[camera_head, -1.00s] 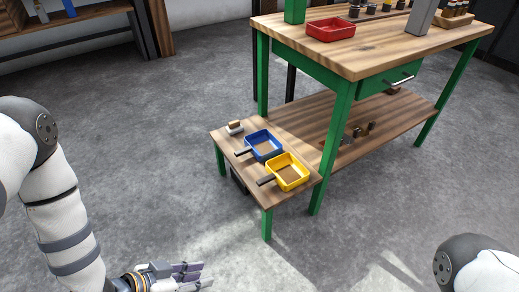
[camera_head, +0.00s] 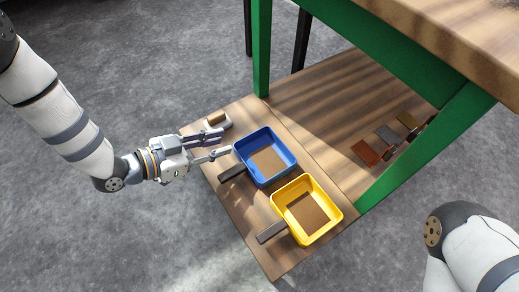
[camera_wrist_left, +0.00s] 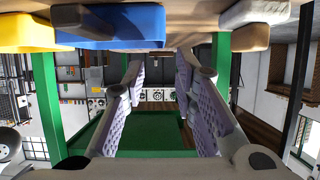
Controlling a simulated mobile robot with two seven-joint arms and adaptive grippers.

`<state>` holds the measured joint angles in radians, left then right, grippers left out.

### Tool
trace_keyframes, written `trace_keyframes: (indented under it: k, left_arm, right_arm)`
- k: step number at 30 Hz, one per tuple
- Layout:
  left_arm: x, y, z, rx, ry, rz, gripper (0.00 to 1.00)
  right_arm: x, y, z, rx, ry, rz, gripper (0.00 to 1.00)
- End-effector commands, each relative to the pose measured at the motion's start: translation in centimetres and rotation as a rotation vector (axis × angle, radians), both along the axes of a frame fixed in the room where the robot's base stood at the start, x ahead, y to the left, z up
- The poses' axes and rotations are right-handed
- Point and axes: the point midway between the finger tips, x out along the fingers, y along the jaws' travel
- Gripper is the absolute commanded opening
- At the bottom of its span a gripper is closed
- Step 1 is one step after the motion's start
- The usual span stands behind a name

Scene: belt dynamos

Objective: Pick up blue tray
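The blue tray (camera_head: 265,157) sits on the low wooden side table, with a dark handle (camera_head: 232,173) pointing left toward the table's edge. My left gripper (camera_head: 222,146) is at the tray's left, its fingers apart and nothing between them. In the left wrist view the blue tray (camera_wrist_left: 110,24) shows at the upper left, outside the gap between the open fingers (camera_wrist_left: 165,75). I cannot tell whether a finger touches the tray. My right gripper is not in view; only part of my right arm shows at the lower right.
A yellow tray (camera_head: 306,210) with a dark handle stands just in front of the blue one. A small brush-like block (camera_head: 217,120) lies behind the gripper. A green table leg (camera_head: 261,50) rises behind, and the workbench (camera_head: 470,40) overhangs at right.

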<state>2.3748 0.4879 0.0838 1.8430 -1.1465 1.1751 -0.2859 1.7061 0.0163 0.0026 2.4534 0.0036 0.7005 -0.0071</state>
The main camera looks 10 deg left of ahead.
Motion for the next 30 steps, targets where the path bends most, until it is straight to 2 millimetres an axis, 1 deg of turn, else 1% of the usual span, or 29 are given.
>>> trace_keyframes:
  k: [1, 4, 8, 11, 14, 17, 22, 23, 24, 26, 30]
  left_arm:
    - [0.7, -0.8, -1.1, 0.0, 0.004, -0.001, 0.26]
    - [1.8, -1.8, -1.6, 0.001, 0.004, 0.0, 0.26]
    - [2.6, -2.4, -2.0, 0.0, 0.003, 0.002, 0.26]
    - [3.6, -3.1, -2.9, 0.0, 0.004, 0.0, 0.26]
    - [5.0, -4.2, -4.0, 0.0, 0.005, -0.001, 0.26]
    - [5.9, -5.1, -4.3, 0.001, 0.004, 0.0, 0.26]
    - [6.0, -5.1, -4.0, 0.0, 0.002, 0.002, 0.26]
    - [6.0, -5.1, -4.0, 0.0, 0.002, 0.002, 0.21]
    - [6.0, -5.1, -4.0, 0.0, 0.002, 0.002, 0.12]
    - [6.0, -5.1, -4.0, 0.0, 0.002, 0.002, 0.0]
    - [6.0, -5.1, -4.0, 0.0, 0.002, 0.002, 0.0]
  right_arm:
    - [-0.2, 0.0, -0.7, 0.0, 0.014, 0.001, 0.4]
    - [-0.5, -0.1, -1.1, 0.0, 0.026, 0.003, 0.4]
    - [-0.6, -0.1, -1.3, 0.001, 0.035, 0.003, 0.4]
    - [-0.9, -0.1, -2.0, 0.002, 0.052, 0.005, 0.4]
    - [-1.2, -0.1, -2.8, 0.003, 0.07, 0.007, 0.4]
    - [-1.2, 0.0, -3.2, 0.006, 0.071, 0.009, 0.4]
    - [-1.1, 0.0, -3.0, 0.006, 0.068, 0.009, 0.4]
    - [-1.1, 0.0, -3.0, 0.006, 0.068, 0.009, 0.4]
    - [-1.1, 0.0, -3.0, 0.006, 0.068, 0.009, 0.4]
    - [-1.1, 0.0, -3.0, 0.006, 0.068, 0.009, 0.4]
    - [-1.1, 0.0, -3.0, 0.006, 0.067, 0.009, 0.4]
